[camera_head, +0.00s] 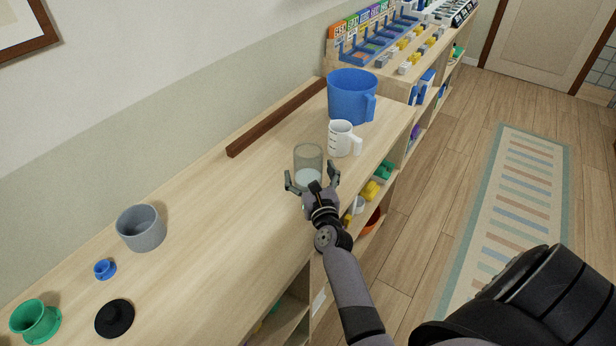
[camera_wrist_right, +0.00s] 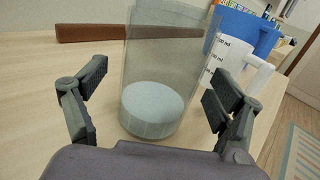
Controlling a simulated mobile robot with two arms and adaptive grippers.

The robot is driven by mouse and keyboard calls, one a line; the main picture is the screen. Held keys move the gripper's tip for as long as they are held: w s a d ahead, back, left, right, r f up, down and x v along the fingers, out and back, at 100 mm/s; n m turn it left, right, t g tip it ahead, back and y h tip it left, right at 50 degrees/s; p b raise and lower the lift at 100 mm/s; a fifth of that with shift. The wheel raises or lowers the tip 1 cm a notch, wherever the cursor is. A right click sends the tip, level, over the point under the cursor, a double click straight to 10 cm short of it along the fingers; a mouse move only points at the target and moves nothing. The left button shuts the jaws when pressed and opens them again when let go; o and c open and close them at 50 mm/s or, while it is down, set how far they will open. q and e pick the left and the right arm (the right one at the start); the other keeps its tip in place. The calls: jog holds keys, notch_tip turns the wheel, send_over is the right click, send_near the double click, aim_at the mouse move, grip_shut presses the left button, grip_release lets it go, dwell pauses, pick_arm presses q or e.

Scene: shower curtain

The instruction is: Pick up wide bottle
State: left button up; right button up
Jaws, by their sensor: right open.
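The wide bottle (camera_head: 308,160) is a clear, see-through cylinder with a pale layer at its bottom. It stands upright on the wooden shelf top. My right gripper (camera_head: 313,180) is open, with its fingers spread on either side of the bottle's lower part. In the right wrist view the bottle (camera_wrist_right: 160,70) stands between the two fingers of the gripper (camera_wrist_right: 158,105), with a gap on each side. My left gripper does not show.
A white measuring cup (camera_head: 341,138) and a blue pitcher (camera_head: 352,97) stand close behind the bottle. A brown wooden bar (camera_head: 278,118) lies near the wall. A grey pot (camera_head: 141,228), small blue cup (camera_head: 105,269), green vessel (camera_head: 36,320) and black lid (camera_head: 115,318) are at left.

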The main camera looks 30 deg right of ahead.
jog(key=shift+w+d, duration=0.3)
jog(key=shift+w, duration=0.3)
jog(key=shift+c, duration=0.4)
jog(key=c, duration=1.6)
jog(key=shift+c, duration=0.4)
